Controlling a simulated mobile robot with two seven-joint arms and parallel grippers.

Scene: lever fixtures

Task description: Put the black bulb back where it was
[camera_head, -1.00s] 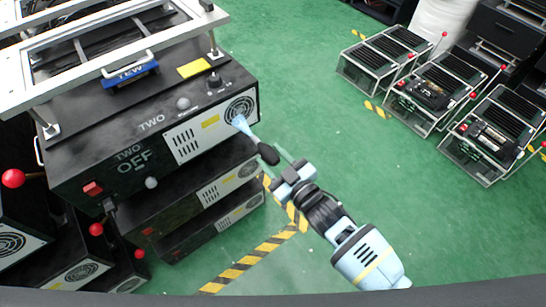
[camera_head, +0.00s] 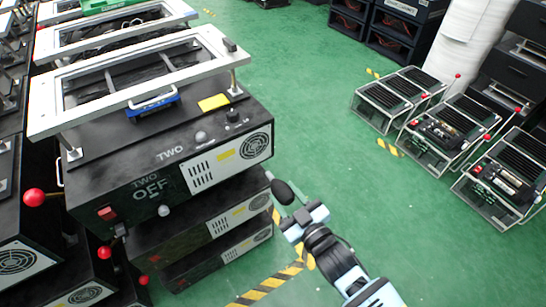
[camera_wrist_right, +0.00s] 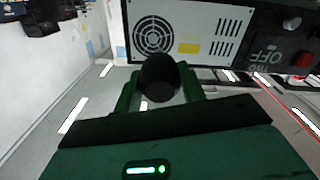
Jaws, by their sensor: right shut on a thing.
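The black bulb (camera_head: 283,191) is a dark, rounded piece with a small light blue tip at its upper left end. In the head view it is held in front of the right side of the black machine marked TWO. My right gripper (camera_head: 292,204) is shut on the bulb, clear of the machine. In the right wrist view the bulb (camera_wrist_right: 159,78) shows as a dark round end between the green fingers, partly over the white vent panel (camera_wrist_right: 185,32). The bulb's original place cannot be told from these frames. My left gripper is not in view.
The machine's top carries a white frame (camera_head: 130,95), a blue handle block (camera_head: 153,106), a yellow label and knobs. More black boxes are stacked below it. Levers with red balls (camera_head: 34,197) stand at left. Wire-frame units (camera_head: 450,130) stand at right. Green floor between is open.

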